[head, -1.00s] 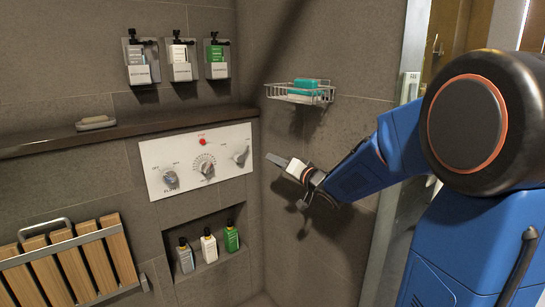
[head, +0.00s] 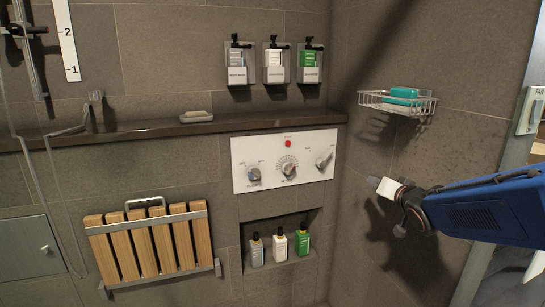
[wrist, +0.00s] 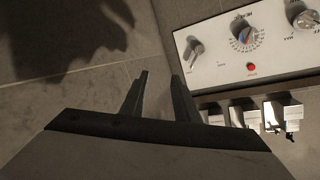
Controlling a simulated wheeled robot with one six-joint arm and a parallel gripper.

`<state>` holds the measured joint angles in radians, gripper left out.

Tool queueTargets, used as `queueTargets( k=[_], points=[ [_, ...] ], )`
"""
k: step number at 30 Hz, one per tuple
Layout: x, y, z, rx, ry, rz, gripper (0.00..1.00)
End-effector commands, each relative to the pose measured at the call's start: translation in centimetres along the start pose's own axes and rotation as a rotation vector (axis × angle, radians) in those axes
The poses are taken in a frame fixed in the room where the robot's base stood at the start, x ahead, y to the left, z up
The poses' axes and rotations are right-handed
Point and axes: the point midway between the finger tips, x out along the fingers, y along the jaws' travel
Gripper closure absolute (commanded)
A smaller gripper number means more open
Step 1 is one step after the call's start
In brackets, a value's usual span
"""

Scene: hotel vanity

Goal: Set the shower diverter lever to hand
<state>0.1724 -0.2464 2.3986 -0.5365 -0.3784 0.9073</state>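A white control panel (head: 270,181) is on the back wall. Its right-hand lever (head: 324,161), which looks like the diverter, points up and to the right; its labels are too small to read. A round dial (head: 289,167) is in the middle and a flow knob (head: 254,174) at left. In the wrist view the panel appears turned over, with the lever (wrist: 194,48) nearest my fingers. My gripper (head: 374,182) is right of the panel and a little lower, apart from it. Its two fingers (wrist: 159,75) are spread with nothing between them.
A wire soap basket (head: 398,103) hangs on the side wall above my gripper. Several bottles stand in a niche (head: 248,231) below the panel. A ledge (head: 130,132) and dispensers (head: 274,65) are above. A slatted folding seat (head: 150,238) is at left.

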Motion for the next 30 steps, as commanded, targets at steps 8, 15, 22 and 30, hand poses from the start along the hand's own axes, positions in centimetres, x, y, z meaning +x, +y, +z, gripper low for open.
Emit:
queueTargets(
  k=[8, 15, 22, 30],
  points=[
    [-8.7, 3.4, 4.5, -0.155, -0.201, 0.244, 0.72],
    [-17.7, 4.4, 11.4, -0.268, -0.482, 0.328, 0.72],
    [-26.2, 3.9, 17.9, -0.36, -0.763, 0.282, 0.72],
    [-30.3, 3.4, 20.9, -0.406, -0.9, 0.224, 0.72]
  ],
)
